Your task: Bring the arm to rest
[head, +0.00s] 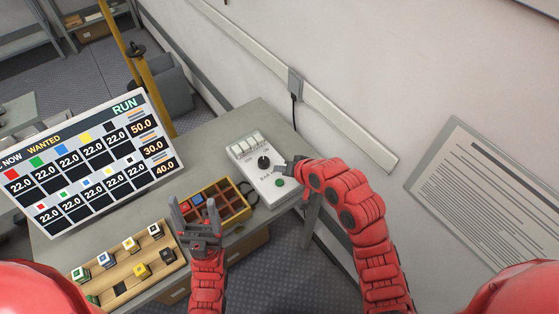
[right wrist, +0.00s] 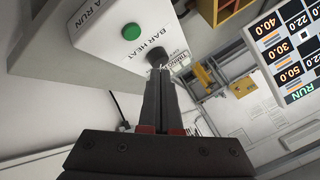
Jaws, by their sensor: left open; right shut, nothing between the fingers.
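My right gripper (head: 289,166) is shut and empty at the white tester box (head: 262,189), beside its black knob (head: 264,162) and above its green button (head: 279,183). In the right wrist view the closed fingers (right wrist: 160,78) point at a dark knob (right wrist: 154,59) next to the "BAR HEAT" label; I cannot tell whether they touch it. The green button (right wrist: 131,31) is left of the fingers. My left gripper (head: 192,212) is open, fingers pointing up in the picture, in front of the compartment tray (head: 236,214). I see nothing in it.
A wooden rack (head: 150,278) with several coloured fuse blocks lies at the table's front left. The display board (head: 85,165) reads RUN and stands behind it. The grey table (head: 200,146) has free room behind the tray. A wall with a socket (head: 295,84) rises at the right.

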